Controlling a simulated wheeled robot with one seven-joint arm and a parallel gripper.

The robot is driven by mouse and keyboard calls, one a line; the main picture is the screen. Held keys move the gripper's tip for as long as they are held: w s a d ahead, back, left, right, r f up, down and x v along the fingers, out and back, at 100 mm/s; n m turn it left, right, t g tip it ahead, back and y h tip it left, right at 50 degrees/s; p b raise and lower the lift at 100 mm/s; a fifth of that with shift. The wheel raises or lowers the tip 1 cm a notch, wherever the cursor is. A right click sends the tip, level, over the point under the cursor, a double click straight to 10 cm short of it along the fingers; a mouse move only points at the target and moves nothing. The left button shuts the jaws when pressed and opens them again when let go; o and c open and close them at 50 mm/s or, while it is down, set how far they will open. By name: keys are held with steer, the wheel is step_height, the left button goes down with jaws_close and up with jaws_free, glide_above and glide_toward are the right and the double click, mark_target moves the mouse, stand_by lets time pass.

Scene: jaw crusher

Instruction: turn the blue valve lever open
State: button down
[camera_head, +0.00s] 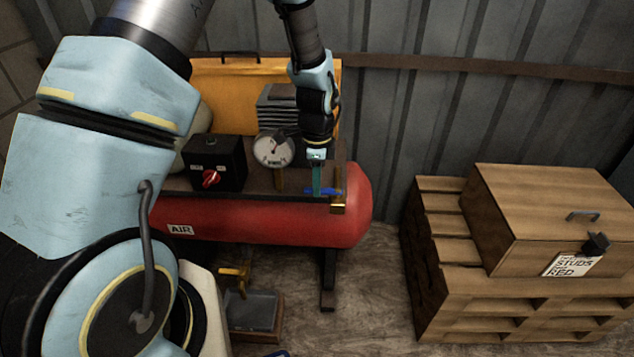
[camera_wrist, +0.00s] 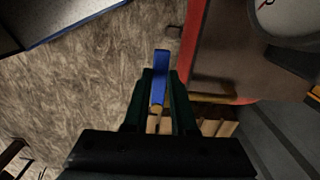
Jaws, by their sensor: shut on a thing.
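The blue valve lever (camera_head: 322,191) sits at the right end of the red air tank (camera_head: 270,220), next to a brass fitting (camera_head: 338,204). My gripper (camera_head: 317,190) reaches down to the lever from above. In the wrist view the blue lever (camera_wrist: 161,75) lies between the two dark green fingers of my gripper (camera_wrist: 161,85), which are shut on it. Its far end sticks out past the fingertips. A brass piece (camera_wrist: 156,108) shows between the fingers. Part of the lever is hidden by the fingers.
A dial gauge (camera_head: 273,149) and a black box with a red knob (camera_head: 211,179) stand left of my gripper. Behind is an orange panel (camera_head: 215,85). A wooden box (camera_head: 555,205) on pallets (camera_head: 440,270) stands right. Floor between tank and pallets is clear.

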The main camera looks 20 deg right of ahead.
mark_target(324, 194)
steer(key=s+n, duration=0.1)
steer(key=n, duration=0.2)
steer(key=s+n, duration=0.1)
steer(key=n, duration=0.2)
steer(key=s+n+b, duration=0.1)
steer(key=s+n, duration=0.1)
steer(key=n, duration=0.1)
steer(key=shift+s, duration=0.1)
steer(key=shift+s+d+n+p, duration=0.25)
steer(key=shift+s+d+n, duration=0.2)
steer(key=shift+n, duration=1)
steer(key=shift+s+d+n+p, duration=0.25)
steer(key=shift+s+d+n, duration=0.2)
steer(key=shift+n, duration=1.05)
steer(key=shift+s+d+n+p, duration=0.25)
steer(key=shift+s+d+n, duration=0.2)
steer(key=shift+n, duration=1)
steer(key=c, duration=0.7)
jaws_free()
steer(key=shift+r, duration=0.1)
